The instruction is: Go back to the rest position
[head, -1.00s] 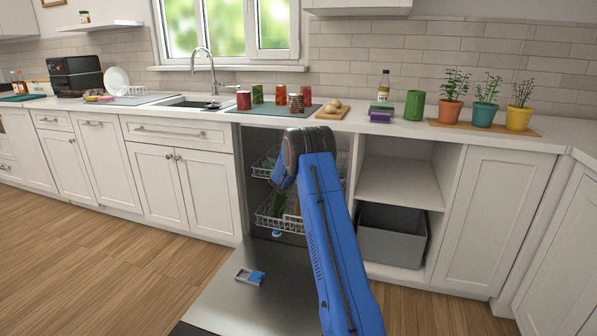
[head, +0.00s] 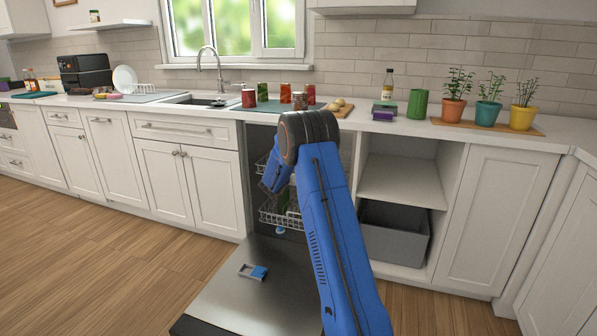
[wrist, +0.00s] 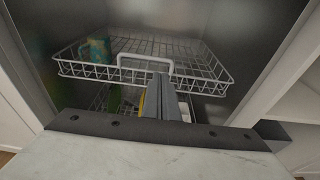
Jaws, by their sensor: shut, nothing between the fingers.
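My gripper (wrist: 160,97) is shut and empty in the wrist view. Its narrow grey fingers show in front of the dishwasher's wire racks. In the head view my blue arm bends down towards the open dishwasher, and the fingers cannot be made out there. The upper rack (wrist: 205,72) holds a teal and yellow patterned mug (wrist: 98,50) at its left. Yellow, green and white things show partly in the lower rack, behind and beside the fingers.
The dishwasher door (head: 225,300) lies open, with a blue and grey dispenser (head: 253,272) on it. Several cans stand on a teal mat (head: 270,106) on the counter above. A grey bin (head: 395,235) sits in the open shelf at right. The wood floor (head: 90,260) at left is clear.

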